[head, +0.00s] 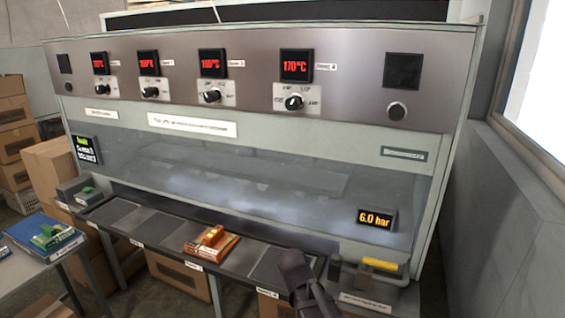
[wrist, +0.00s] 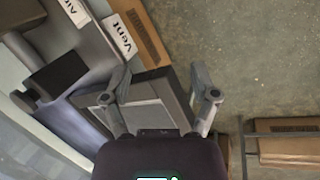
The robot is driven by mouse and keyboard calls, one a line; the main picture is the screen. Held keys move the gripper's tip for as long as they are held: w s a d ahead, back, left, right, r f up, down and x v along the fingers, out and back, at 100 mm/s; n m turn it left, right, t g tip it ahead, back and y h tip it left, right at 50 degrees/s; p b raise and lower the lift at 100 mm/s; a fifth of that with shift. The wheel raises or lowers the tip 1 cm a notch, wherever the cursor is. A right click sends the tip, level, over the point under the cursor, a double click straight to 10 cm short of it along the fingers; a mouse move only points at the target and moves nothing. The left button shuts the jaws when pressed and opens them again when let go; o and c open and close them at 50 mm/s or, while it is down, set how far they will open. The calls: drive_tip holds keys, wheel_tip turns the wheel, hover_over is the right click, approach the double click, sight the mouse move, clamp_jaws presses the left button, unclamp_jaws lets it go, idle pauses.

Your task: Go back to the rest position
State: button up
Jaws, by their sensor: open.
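My gripper (wrist: 163,88) is open in the wrist view, its two grey fingers spread with nothing between them. Beyond the fingers lie a dark-framed grey panel and the floor. In the head view my dark arm reaches up from the bottom edge in front of the press ledge; its fingertips cannot be made out there. The press (head: 300,180) has a steel panel with red temperature displays, the rightmost (head: 297,66) reading 170°C. A pressure display (head: 376,219) reads 6.0 bar. A yellow handle (head: 380,264) sits at the lower right of the press.
A "Vent" label (wrist: 119,34) is close to my left finger in the wrist view. An orange block on a box (head: 212,241) lies on the front ledge. A side table (head: 50,262) at left holds a blue box with a green item. Cardboard boxes (head: 55,165) stand behind it.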

drive_tip(key=s+d+m+g+y+p, duration=0.1)
drive_tip(key=s+d+m+y, duration=0.2)
drive_tip(key=s+d+m, duration=0.3)
drive_tip(key=d+m, duration=0.2)
drive_tip(key=d, duration=0.1)
drive_tip(key=shift+r+m+g, duration=0.2)
drive_tip(key=shift+m+g, duration=0.1)
drive_tip(key=shift+a+r, duration=0.1)
wheel_tip(320, 180, up, 17)
drive_tip(key=p, duration=1.7)
drive_tip(key=shift+c, duration=1.4)
drive_tip(key=shift+s, duration=0.1)
